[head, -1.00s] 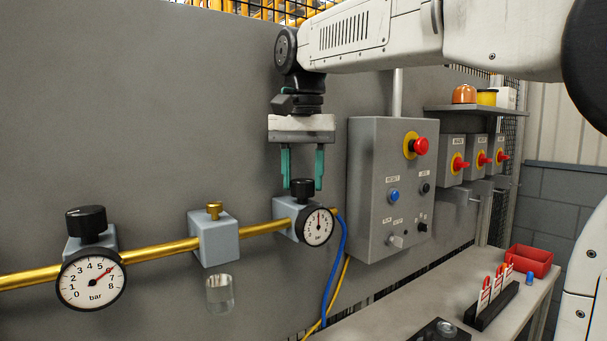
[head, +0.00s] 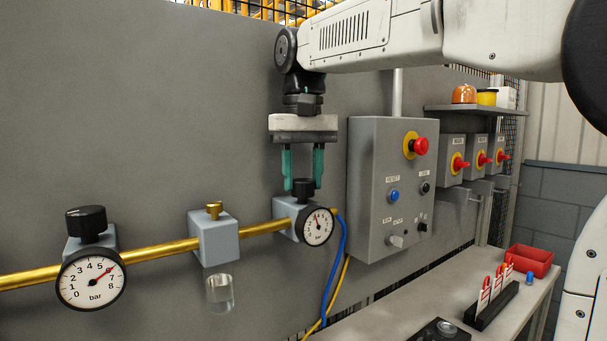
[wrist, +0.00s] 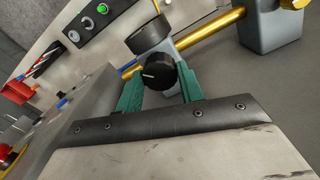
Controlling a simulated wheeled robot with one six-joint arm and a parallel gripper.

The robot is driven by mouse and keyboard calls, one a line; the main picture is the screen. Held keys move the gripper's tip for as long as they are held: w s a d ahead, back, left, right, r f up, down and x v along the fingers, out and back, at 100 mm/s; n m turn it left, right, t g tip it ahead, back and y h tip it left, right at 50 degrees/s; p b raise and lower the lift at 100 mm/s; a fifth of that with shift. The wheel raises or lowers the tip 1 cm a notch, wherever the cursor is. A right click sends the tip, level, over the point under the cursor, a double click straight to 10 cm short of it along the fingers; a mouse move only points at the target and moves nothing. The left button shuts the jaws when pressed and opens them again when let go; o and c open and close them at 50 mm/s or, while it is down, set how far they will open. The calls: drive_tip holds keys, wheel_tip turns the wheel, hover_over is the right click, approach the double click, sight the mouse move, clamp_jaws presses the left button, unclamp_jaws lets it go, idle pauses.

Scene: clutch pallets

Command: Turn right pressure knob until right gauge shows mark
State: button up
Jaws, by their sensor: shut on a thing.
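The right pressure knob (head: 303,187) is black and sits on top of a grey regulator block on the brass pipe. My gripper (head: 303,186) reaches down from above, its green fingers shut on the knob from both sides. The wrist view also shows the knob (wrist: 158,76) between the fingers, with a white line on its top. The right gauge (head: 317,226) faces forward below the knob. Its red needle points up and slightly left; its small figures and any mark are too small to read.
A left gauge (head: 91,282) with its own black knob (head: 87,223) is at the far left. A grey filter block (head: 214,238) with a clear bowl stands between the regulators. A grey control box (head: 390,188) with an emergency button is close to my gripper's right.

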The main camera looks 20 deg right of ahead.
sight(303, 180)
drive_tip(key=shift+n, duration=1.3)
drive_tip(key=o, duration=1)
drive_tip(key=shift+r, duration=0.1)
wheel_tip(303, 180, up, 8)
drive_tip(key=shift+f, duration=0.2)
